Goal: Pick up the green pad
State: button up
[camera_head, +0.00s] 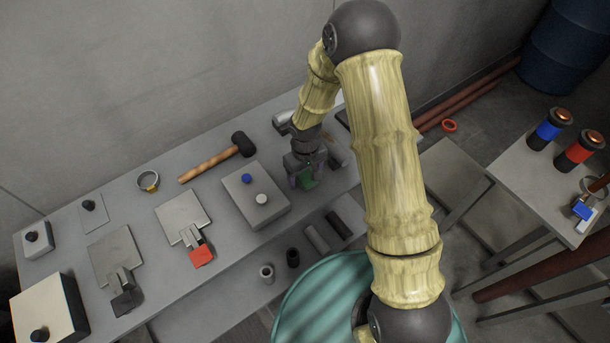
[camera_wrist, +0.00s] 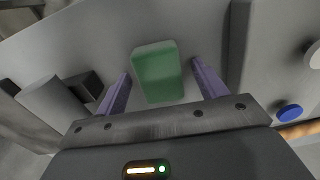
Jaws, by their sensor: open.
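The green pad (camera_wrist: 158,75) is a small rounded block lying on the grey table, seen in the wrist view between and a little beyond my two purple fingers. My gripper (camera_wrist: 160,88) is open, with one finger on each side of the pad and a visible gap to each. In the head view, the pad (camera_head: 308,181) shows partly below my gripper (camera_head: 305,178), near the right end of the table. My gripper and arm hide part of it. Whether the fingertips are level with the pad is hard to tell.
A grey box with blue and white knobs (camera_head: 256,206) stands just left of my gripper. A hammer (camera_head: 220,158) lies farther left. Metal plates, one with a red block (camera_head: 201,256), are on the table's left half. A dark block (camera_wrist: 83,84) and a grey cylinder (camera_wrist: 52,102) lie near the pad.

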aim_at(306, 174)
dwell(0.5)
jog(key=c, duration=1.1)
jog(key=shift+o, duration=0.2)
jog(key=shift+r, duration=0.1)
notch_tip(306, 174, up, 10)
jog(key=b, duration=0.1)
jog(key=o, duration=0.4)
jog(key=c, duration=0.3)
